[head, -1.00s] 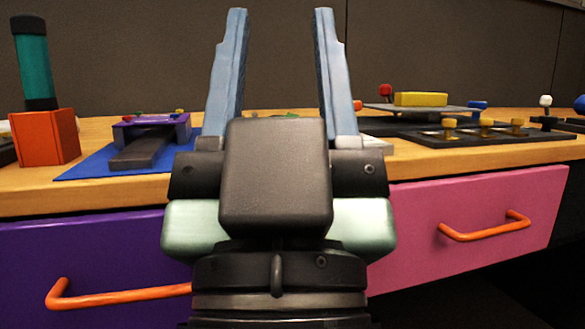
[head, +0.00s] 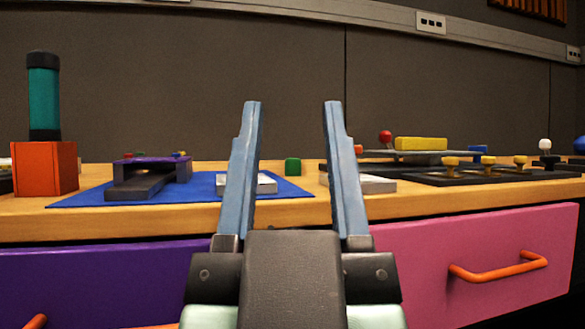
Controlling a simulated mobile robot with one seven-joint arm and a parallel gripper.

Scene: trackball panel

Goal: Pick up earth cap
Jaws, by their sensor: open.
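My gripper (head: 293,104) is open and empty, its two blue fingers pointing up in the picture, in front of the table and the wall. No object is clearly recognisable as the earth cap. Small yellow caps on posts (head: 488,160) stand on a black panel (head: 500,177) at the right. The fingers hide parts of the low grey-white pieces (head: 265,184) on the blue mat (head: 90,198) and beside it.
At the left, a teal cylinder (head: 43,95) stands in an orange block (head: 44,168). A purple piece with a dark ramp (head: 140,186) sits on the mat. A yellow block (head: 421,144) and a red ball (head: 385,136) are at the right. Purple (head: 120,280) and pink (head: 420,255) drawers have orange handles.

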